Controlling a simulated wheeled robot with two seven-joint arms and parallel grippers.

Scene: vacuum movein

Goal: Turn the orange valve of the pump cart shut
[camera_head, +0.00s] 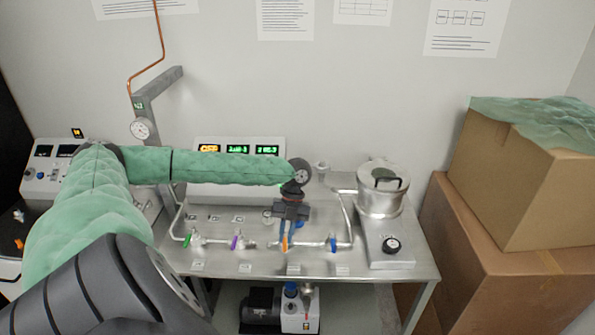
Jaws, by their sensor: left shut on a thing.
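The pump cart (424,264) is a steel table against the wall with a row of valves on a pipe along its front. The orange valve (285,244) is third from the left; its narrow orange handle points up and down in the picture. My left gripper (286,234) comes down over it from above, shut on the handle. The fingers hide the handle's upper part and the valve body. The green valve (187,240), purple valve (235,242) and blue valve (333,244) stand clear of the gripper. My right gripper is out of view.
A display box (237,178) with lit readouts stands behind my forearm. Stacked cardboard boxes (519,184) fill the right side. A pump (299,314) sits beneath the tabletop.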

